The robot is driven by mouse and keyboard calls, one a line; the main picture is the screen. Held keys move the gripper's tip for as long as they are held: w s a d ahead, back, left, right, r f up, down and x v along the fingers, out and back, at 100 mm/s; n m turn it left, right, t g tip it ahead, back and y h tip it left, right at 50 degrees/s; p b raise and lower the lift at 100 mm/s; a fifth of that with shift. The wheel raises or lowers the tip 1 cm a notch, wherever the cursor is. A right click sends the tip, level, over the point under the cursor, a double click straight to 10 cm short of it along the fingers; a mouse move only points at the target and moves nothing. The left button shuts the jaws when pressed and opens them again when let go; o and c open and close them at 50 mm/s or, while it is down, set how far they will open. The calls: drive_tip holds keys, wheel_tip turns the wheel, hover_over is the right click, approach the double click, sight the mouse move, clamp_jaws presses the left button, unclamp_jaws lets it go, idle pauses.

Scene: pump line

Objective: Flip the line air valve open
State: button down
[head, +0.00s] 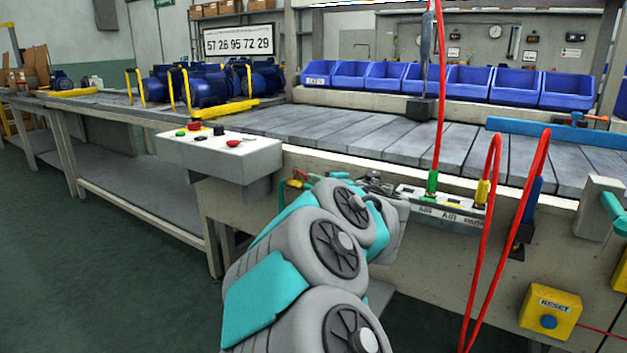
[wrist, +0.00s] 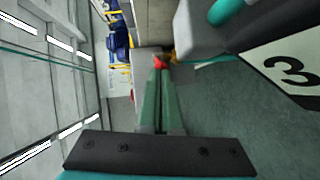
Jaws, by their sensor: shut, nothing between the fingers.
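A small red handle (wrist: 160,64) with a yellow-orange part beside it shows right at my fingertips in the wrist view; it looks like the air valve. In the head view, a small red and orange piece (head: 294,183) shows just left of my arm, at the front of the bench. My gripper (wrist: 159,70) is shut, its two green fingers together and nothing between them. The tips overlap the red handle in the picture; I cannot tell whether they touch. My arm hides most of the gripper in the head view. The valve's body and lever angle are not clear.
A control box (head: 220,155) with buttons juts out left of my arm. Red hoses (head: 483,215) hang right of it, near the AIR labels (head: 440,212). A yellow RESET box (head: 549,308) is at lower right. Blue bins (head: 425,80) and blue motors (head: 205,85) stand behind.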

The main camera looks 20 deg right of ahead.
drive_tip(key=shift+w+d+p, duration=0.15)
drive_tip(key=shift+d+p, duration=0.6)
drive_tip(key=shift+d, duration=0.05)
drive_tip(key=shift+a, duration=0.1)
